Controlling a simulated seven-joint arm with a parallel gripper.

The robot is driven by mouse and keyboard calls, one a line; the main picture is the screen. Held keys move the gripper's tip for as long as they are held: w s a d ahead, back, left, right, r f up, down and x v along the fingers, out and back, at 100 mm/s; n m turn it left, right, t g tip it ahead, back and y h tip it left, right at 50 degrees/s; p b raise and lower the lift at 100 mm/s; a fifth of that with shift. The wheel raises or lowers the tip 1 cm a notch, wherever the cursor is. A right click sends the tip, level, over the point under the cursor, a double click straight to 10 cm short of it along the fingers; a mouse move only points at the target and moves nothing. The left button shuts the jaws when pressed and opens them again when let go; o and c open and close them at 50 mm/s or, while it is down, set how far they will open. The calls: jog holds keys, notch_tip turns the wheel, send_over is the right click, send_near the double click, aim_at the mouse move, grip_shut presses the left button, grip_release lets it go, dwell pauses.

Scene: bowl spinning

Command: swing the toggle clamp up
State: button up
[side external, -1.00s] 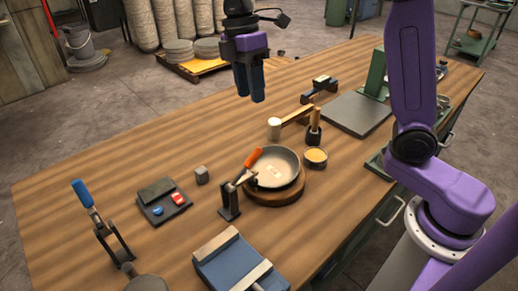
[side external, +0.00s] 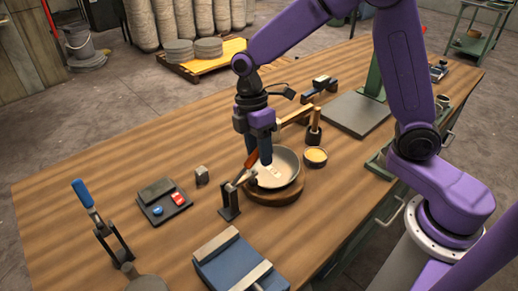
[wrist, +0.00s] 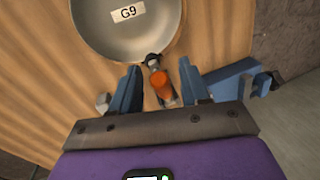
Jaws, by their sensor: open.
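The toggle clamp (side external: 231,197) stands on the table at the left edge of a round wooden base; its orange-red handle (side external: 251,159) slants up to the right. The grey bowl (side external: 285,163) sits on this base, and the clamp's arm reaches its rim. In the wrist view the bowl (wrist: 128,35) carries a label reading G9, and the orange handle (wrist: 161,84) shows between my two spread fingers, apart from both. My gripper (side external: 265,160) is open, pointing down over the clamp and bowl, and partly hides the handle. I cannot tell its exact height above the handle.
A second clamp with a blue handle (side external: 82,193) stands at the left. A blue vise (side external: 240,265) lies in front. A dark tray (side external: 164,204), a small grey block (side external: 202,175), a mallet (side external: 298,115) and a small tin (side external: 315,157) are around. The left-back table is clear.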

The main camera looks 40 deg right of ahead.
grip_shut()
dwell(0.3)
